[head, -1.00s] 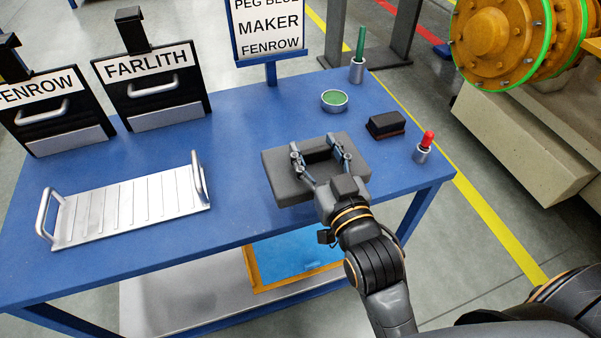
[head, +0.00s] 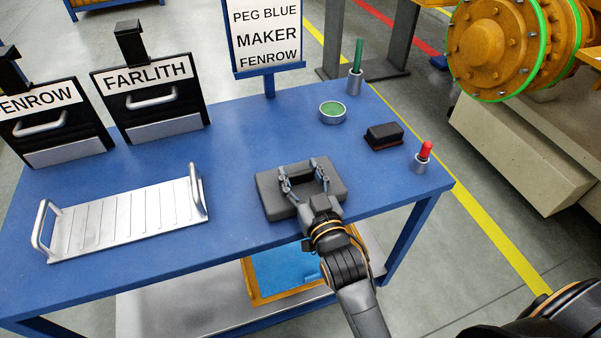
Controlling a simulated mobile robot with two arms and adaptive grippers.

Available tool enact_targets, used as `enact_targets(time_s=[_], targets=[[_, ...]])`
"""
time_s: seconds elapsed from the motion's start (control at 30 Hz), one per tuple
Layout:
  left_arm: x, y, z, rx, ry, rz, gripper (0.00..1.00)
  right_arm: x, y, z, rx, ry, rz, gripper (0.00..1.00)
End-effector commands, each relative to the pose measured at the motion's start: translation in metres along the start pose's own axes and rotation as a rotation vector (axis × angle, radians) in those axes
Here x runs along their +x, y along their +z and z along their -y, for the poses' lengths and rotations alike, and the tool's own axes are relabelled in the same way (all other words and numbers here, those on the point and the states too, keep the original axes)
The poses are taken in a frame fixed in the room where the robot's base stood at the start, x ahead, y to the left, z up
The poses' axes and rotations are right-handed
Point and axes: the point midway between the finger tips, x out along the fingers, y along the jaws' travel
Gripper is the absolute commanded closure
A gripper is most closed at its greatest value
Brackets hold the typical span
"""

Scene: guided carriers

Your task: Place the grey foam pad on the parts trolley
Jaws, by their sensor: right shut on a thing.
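The grey foam pad (head: 273,204) is a thick block over the front part of the blue table (head: 235,150), right of the silver handled tray. My right gripper (head: 303,178) is shut on the pad, with its fingers over the pad's middle around a dark gap. The pad looks level and at or just above the tabletop; I cannot tell if it touches. The blue table has a lower shelf and may be the parts trolley; no label shows this. My left gripper is not in view.
The silver tray (head: 125,220) stands at the left. Black labelled holders (head: 150,100) and a sign (head: 266,40) stand behind. A green-filled tin (head: 333,112), black block (head: 384,137), red-tipped item (head: 424,158) and green stick (head: 357,65) are at the right. The table between is clear.

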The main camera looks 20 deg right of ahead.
Motion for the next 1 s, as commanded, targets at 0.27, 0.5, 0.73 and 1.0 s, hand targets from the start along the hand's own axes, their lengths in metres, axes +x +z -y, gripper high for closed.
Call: enact_targets(time_s=[0.27, 0.5, 0.73, 1.0], targets=[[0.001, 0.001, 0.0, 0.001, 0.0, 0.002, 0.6, 0.0, 0.003, 0.0, 0.0, 0.0, 0.001, 0.23], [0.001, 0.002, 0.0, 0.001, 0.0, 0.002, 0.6, 0.0, 0.003, 0.0, 0.0, 0.0, 0.0, 0.23], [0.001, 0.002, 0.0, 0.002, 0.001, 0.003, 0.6, -0.01, 0.001, 0.0, 0.0, -0.001, 0.002, 0.23], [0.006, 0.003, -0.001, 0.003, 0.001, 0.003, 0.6, -0.063, 0.002, 0.0, 0.0, 0.0, 0.005, 0.23]])
